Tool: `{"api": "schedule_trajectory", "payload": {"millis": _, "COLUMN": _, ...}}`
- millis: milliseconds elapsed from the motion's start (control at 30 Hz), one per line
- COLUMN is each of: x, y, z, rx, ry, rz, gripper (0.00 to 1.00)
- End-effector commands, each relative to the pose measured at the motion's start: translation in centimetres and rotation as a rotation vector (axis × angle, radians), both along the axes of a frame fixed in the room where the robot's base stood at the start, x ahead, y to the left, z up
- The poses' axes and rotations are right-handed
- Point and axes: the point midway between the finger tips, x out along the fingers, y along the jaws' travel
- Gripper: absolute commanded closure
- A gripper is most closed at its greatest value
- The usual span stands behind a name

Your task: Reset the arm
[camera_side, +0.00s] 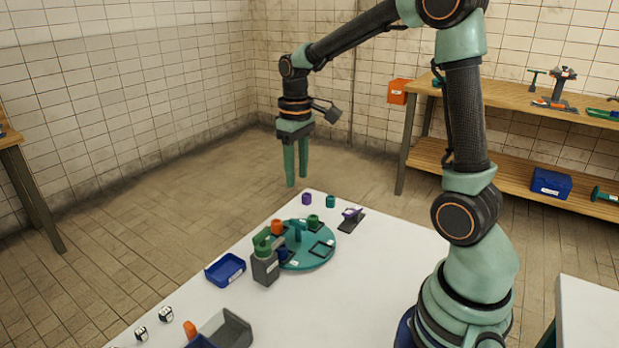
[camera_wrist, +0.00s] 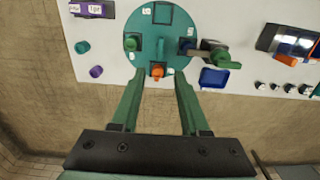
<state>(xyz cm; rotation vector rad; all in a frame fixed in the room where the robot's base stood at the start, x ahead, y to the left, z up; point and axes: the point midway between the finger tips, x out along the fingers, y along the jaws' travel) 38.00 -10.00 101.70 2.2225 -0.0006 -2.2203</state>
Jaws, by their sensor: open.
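My gripper (camera_side: 296,165) is open and empty. It points down, held in the air beyond the far edge of the white table (camera_side: 385,260). In the wrist view its two green fingers (camera_wrist: 158,92) are spread apart, with nothing between them. Past the fingertips, a round teal turntable (camera_side: 318,256) lies on the table, carrying an orange piece (camera_side: 277,227), a green piece (camera_side: 313,219) and other small parts. My arm is extended from its base at the right of the side view.
A grey block with a green top (camera_side: 265,262) stands beside the turntable. A blue tray (camera_side: 225,269) is to its left. Purple (camera_side: 307,198) and teal (camera_side: 330,201) cylinders stand near the far edge. A wooden shelf (camera_side: 520,100) is behind at right. The floor under my gripper looks clear.

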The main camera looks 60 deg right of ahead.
Motion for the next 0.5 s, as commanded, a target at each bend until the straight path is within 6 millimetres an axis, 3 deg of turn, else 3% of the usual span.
{"api": "schedule_trajectory", "payload": {"millis": 167, "x": -0.7, "y": 1.3, "z": 1.5, "rx": -0.012, "ry": -0.051, "rz": 0.004, "gripper": 0.55}}
{"api": "schedule_trajectory", "payload": {"millis": 500, "x": -5.1, "y": 6.3, "z": 5.7, "rx": -0.031, "ry": -0.275, "rz": 0.004, "gripper": 0.55}}
